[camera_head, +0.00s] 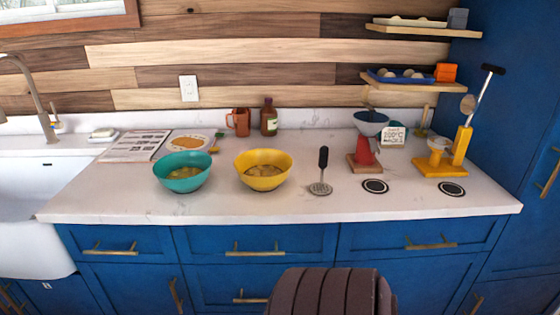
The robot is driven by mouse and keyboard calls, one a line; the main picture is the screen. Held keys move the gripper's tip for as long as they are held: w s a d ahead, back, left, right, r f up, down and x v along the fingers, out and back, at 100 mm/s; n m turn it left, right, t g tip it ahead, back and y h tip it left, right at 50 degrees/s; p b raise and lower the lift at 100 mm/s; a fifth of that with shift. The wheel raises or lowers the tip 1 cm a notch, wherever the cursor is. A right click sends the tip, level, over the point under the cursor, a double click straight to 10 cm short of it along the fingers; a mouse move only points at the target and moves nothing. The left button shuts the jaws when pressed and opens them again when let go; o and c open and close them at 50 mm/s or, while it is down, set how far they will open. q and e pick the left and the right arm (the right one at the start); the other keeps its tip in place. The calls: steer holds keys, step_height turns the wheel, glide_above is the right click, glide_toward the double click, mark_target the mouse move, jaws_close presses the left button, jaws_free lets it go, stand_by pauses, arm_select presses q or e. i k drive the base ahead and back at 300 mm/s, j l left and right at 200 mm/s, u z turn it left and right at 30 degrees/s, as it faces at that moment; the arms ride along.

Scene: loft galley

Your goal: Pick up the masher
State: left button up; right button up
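The masher (321,172) stands upright on the white countertop near the middle of the view. It has a black handle on top and a round, perforated metal head resting on the counter. It is to the right of the yellow bowl (250,182) and apart from it. Neither of my grippers shows in the head view, and nothing touches the masher.
A teal bowl (181,185) stands left of the yellow one. Right of the masher are a red cone on a wooden base (364,155), two dark round discs and a yellow stand (459,147) with a tall black-handled tool. The counter's front strip is clear.

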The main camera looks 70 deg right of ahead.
mark_target(321, 189)
steer(key=z, duration=1.95)
